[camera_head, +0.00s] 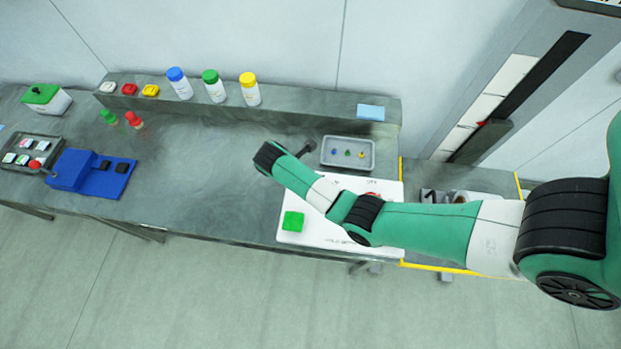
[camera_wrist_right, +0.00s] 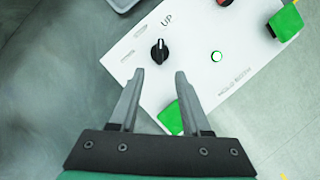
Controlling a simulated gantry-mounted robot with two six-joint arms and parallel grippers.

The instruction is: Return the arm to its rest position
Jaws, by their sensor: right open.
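My right arm reaches in from the right in the head view, across a white control panel (camera_head: 290,236). The fingers appear apart from these. The arm hides part of the panel in the head view. My left gripper is not in view.
The grey tray (camera_head: 328,163) holds small coloured pieces. White bottles with blue (camera_head: 179,85), green (camera_head: 214,88) and yellow (camera_head: 250,91) caps stand on the back ledge. A blue device (camera_head: 75,172) sits at left. The bench middle is clear. A tall column (camera_head: 490,95) stands behind right.

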